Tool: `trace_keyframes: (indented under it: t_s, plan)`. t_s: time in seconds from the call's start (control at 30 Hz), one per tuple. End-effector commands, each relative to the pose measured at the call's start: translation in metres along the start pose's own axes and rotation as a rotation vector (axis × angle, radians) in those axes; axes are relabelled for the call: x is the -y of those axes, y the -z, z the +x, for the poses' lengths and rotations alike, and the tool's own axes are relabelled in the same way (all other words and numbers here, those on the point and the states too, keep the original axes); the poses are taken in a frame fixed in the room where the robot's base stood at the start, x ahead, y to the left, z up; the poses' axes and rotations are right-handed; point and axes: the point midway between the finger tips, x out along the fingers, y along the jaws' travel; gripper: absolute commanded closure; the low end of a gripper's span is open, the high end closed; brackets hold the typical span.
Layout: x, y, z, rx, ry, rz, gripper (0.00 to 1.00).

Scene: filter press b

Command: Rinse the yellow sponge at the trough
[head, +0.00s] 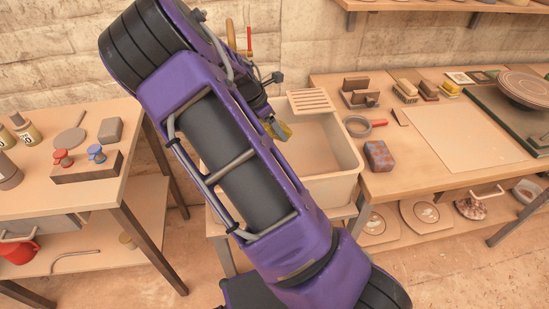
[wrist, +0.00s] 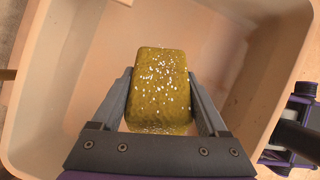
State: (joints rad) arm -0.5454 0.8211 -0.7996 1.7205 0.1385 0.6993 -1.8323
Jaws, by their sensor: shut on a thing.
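The yellow sponge (wrist: 162,88) is between the two fingers of my gripper (wrist: 161,100) in the wrist view, which are shut on it. Its surface is dark yellow with many small bright white specks. The trough (wrist: 45,125) is a pale basin spread out below and around the sponge. In the head view the trough (head: 350,160) stands between the two tables, and the sponge (head: 284,131) shows only in part at its left side, beside my arm. My arm hides the left part of the trough. I cannot tell how high the sponge is above the trough floor.
A slatted rack (head: 310,101) lies across the trough's back edge.

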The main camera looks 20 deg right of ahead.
Motion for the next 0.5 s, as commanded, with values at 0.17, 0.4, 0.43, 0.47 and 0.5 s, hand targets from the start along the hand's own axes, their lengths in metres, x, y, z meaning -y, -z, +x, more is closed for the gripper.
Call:
trace_keyframes:
  t_s: [0.17,0.4,0.43,0.47,0.5]
  plan:
    - [0.000,-0.007,-0.013,0.000,-0.002,0.002,0.76]
    - [-0.001,-0.016,-0.031,0.000,-0.002,0.001,0.76]
    - [-0.001,-0.017,-0.033,0.000,-0.002,0.000,0.76]
    - [-0.001,-0.018,-0.035,0.000,-0.002,0.001,0.76]
    - [-0.001,-0.020,-0.038,0.000,-0.003,0.001,0.76]
